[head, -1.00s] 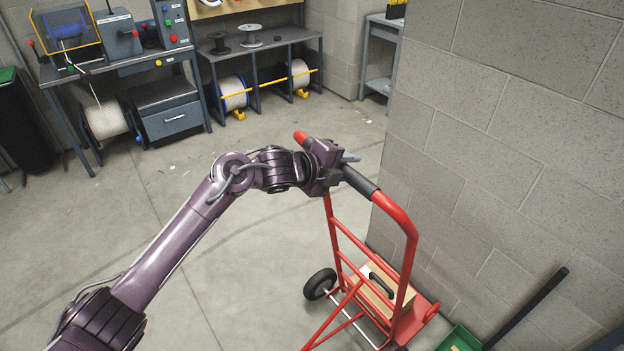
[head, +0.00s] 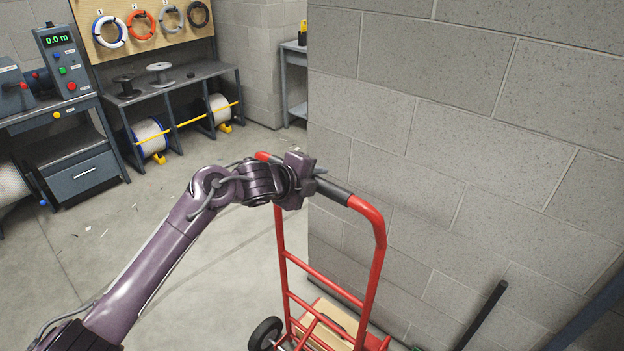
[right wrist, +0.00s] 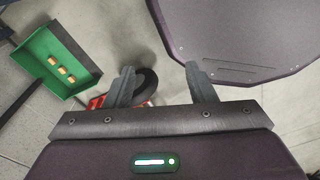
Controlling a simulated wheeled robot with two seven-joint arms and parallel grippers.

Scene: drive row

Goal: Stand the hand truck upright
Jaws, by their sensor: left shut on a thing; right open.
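The red hand truck (head: 375,275) stands in front of me beside the block wall, its handle at the top and its wheel (head: 266,334) low at the left. Its lower end is cut off by the frame, so I cannot tell whether it is fully upright. A cardboard box (head: 333,318) sits low against its frame. My left gripper (head: 308,182) is shut on the dark grip of the top handle bar. In the right wrist view my right gripper (right wrist: 160,84) is open, with a wheel (right wrist: 148,82) and a bit of red frame seen beyond its fingers.
The block wall (head: 450,150) stands close on the right. A black pole (head: 484,314) leans near it. A green tray (right wrist: 62,62) with several small orange pieces lies on the floor. A bench (head: 175,82) with reels stands at the back.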

